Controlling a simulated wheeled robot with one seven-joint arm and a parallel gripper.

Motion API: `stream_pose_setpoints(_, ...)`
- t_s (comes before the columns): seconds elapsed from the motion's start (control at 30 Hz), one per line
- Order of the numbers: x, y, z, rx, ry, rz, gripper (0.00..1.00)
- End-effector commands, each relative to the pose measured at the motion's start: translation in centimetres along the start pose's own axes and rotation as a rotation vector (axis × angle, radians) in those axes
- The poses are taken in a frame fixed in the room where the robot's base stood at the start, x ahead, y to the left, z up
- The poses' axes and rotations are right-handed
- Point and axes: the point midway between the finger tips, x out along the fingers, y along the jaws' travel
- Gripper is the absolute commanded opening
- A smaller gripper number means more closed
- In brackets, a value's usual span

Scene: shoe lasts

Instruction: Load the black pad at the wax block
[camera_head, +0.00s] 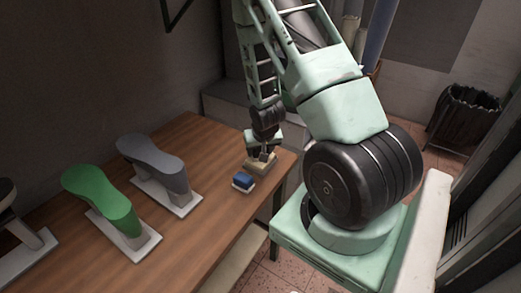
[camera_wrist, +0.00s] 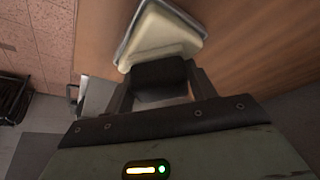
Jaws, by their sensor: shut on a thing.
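My gripper (camera_wrist: 160,84) is shut on the black pad (camera_wrist: 159,73), which sits between its two fingers. The cream wax block (camera_wrist: 160,38) lies in a shallow grey-rimmed tray just beyond the pad. The pad overlaps the block's near edge in the wrist view; I cannot tell whether they touch. In the head view my gripper (camera_head: 263,152) points down over the yellowish wax block (camera_head: 260,166) near the table's right end. The pad is too small and dark there to make out.
A blue block (camera_head: 244,181) on a pale base stands just in front of the wax block. A grey shoe last (camera_head: 155,163), a green one (camera_head: 103,197) and a dark one (camera_head: 8,197) stand on pale bases along the wooden table (camera_head: 195,240). The table's front middle is clear.

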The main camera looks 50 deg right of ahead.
Motion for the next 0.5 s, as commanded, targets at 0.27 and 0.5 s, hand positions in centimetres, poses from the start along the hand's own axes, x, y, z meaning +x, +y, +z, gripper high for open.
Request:
stream_pose_setpoints(0.27, -1.9, 0.0, -0.8, 0.000, -0.001, 0.000, 0.38)
stream_pose_setpoints(0.5, -3.6, 0.0, -1.4, 0.000, -0.001, 0.000, 0.38)
